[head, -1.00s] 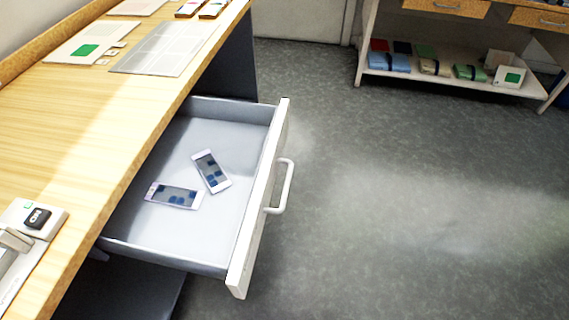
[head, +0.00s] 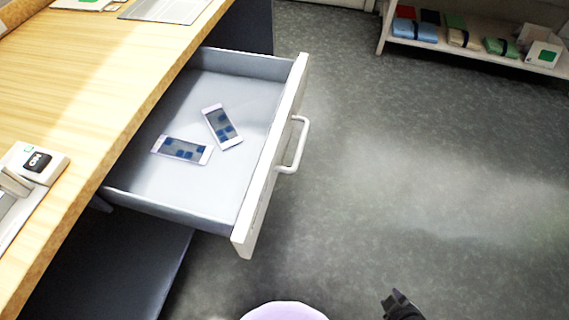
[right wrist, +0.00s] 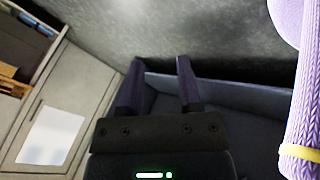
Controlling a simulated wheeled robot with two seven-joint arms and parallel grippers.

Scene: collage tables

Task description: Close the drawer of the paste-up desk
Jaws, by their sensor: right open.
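The paste-up desk (head: 85,100) has a light wood top and runs along the left of the head view. Its drawer (head: 165,190) is pulled out to the right, with a grey inside and a white front (head: 268,165). A white bar handle (head: 300,145) is on the front. Two phone-like cards with blue patches lie inside. My right gripper (head: 402,301) shows at the bottom edge, apart from the drawer, to the right of and nearer than its front. In the right wrist view it (right wrist: 159,75) is open, with nothing between its dark fingers. My left gripper is not in view.
A low shelf (head: 470,52) with folded cloths and small boxes stands at the back right. A white device with a black key (head: 38,162) sits at the desk's near left. The grey floor (head: 420,170) right of the drawer is clear.

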